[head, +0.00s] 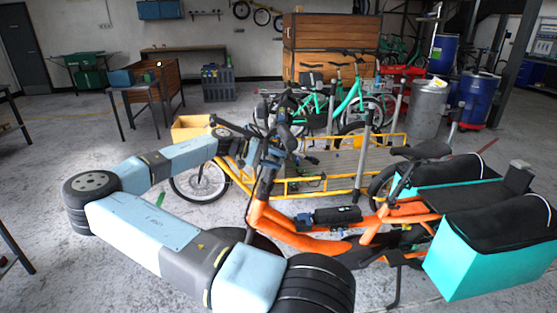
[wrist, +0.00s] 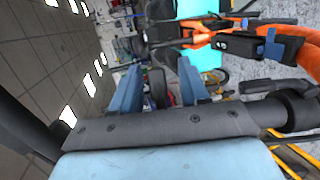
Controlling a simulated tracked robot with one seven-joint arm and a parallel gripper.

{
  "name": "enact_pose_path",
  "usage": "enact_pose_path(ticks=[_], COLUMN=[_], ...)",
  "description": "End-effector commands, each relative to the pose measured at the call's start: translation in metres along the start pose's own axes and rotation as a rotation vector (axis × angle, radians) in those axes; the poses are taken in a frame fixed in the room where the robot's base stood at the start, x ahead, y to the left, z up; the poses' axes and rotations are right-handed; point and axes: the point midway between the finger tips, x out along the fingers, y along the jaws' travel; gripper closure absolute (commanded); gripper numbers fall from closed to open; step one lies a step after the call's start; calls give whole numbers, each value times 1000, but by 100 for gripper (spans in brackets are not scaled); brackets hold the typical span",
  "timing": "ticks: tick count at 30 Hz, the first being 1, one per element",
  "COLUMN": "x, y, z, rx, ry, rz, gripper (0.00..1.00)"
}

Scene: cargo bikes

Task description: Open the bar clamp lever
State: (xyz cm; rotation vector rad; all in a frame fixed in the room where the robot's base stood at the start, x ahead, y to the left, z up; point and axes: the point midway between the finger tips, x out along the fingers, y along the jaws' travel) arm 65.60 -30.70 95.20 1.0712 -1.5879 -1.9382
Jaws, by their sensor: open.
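My gripper (wrist: 159,68) shows in the wrist view with its two blue fingers spread apart and nothing held between them. In the head view my arm reaches from the front around the left to the handlebar area of the orange cargo bike (head: 285,228). The fingers are hard to separate from the handlebar parts there. The bike's frame also shows at upper right in the wrist view (wrist: 300,52), with a black box (wrist: 238,45) on it and a small blue-grey piece beside that. I cannot clearly make out the bar clamp lever; it may be hidden among the dark handlebar parts.
Teal side bags (head: 490,250) hang at the bike's rear. A yellow-railed cargo platform (head: 330,185) stands close behind the handlebar. A green bike (head: 350,100), a grey drum (head: 428,108) and blue barrels (head: 480,100) stand farther back. Open floor lies at left.

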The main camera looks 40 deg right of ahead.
Motion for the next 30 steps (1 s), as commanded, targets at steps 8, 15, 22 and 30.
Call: enact_pose_path(ticks=[8,15,22,30], x=[-29,-77,-115,-135], y=[0,-1,-1,-2], z=[-1,0,0,1], rx=[0,-1,-1,-1], ry=[4,4,1,-1], rz=[-2,-2,-1,-1], gripper=[55,55,55,55])
